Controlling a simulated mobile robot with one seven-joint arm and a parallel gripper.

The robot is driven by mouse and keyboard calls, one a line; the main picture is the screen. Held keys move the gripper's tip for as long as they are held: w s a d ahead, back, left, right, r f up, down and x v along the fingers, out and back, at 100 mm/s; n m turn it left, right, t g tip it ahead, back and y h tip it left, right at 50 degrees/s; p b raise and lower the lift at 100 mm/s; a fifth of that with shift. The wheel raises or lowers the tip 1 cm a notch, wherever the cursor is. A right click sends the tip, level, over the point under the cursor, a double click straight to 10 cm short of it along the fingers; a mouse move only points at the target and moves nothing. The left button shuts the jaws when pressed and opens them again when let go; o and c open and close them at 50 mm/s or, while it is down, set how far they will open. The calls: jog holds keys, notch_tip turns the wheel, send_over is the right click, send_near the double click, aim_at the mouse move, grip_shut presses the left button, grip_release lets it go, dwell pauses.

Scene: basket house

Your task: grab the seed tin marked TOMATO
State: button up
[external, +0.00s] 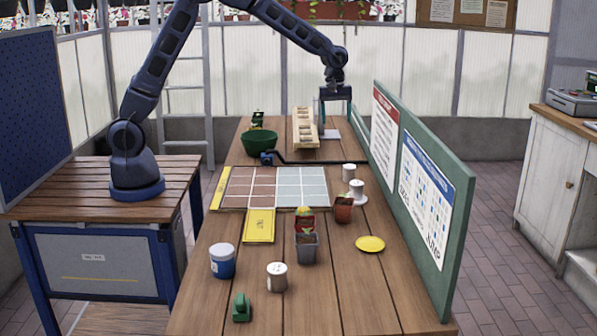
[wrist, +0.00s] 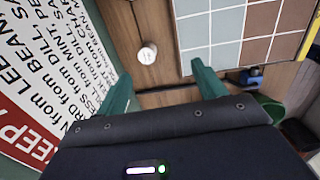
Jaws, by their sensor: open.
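No tin label reads as TOMATO in either view; the lettering is too small. In the external view, small pale tins stand on the table: a back one (external: 349,172), one just in front of it (external: 356,188), and a front one (external: 277,276). The wrist view shows one white round-topped tin (wrist: 147,54) beyond my fingers, beside the grid board. My gripper (external: 336,121) is open and empty, over the far end of the table next to the green panel. Its green fingers (wrist: 162,88) are spread apart in the wrist view.
The green panel (external: 442,265) with signs runs along the table's right edge, close to my gripper. A wooden rack (external: 305,128), a green bowl (external: 259,145), a grid board (external: 275,187), pots (external: 307,247), a blue-white jar (external: 222,262) and a yellow disc (external: 370,244) occupy the table.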

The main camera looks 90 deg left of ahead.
aim_at(350, 166)
jog(key=w+a+f+n, duration=0.1)
jog(key=w+f, duration=0.1)
jog(key=f, duration=0.2)
jog(key=w+a+f+n, duration=0.1)
jog(key=w+f, duration=0.1)
jog(key=f, duration=0.2)
jog(key=w+a+f+n+g, duration=0.1)
jog(key=w+a+f, duration=0.1)
jog(key=f, duration=0.1)
jog(key=shift+w+f+n, duration=0.3)
jog(key=shift+w+f, duration=0.05)
jog(key=shift+f, duration=0.05)
notch_tip(350, 166, down, 5)
jog(key=shift+s+f, duration=0.1)
jog(key=shift+f, duration=0.1)
jog(key=shift+s+a+f, duration=0.15)
jog(key=shift+f, duration=2.45)
jog(key=c, duration=1.1)
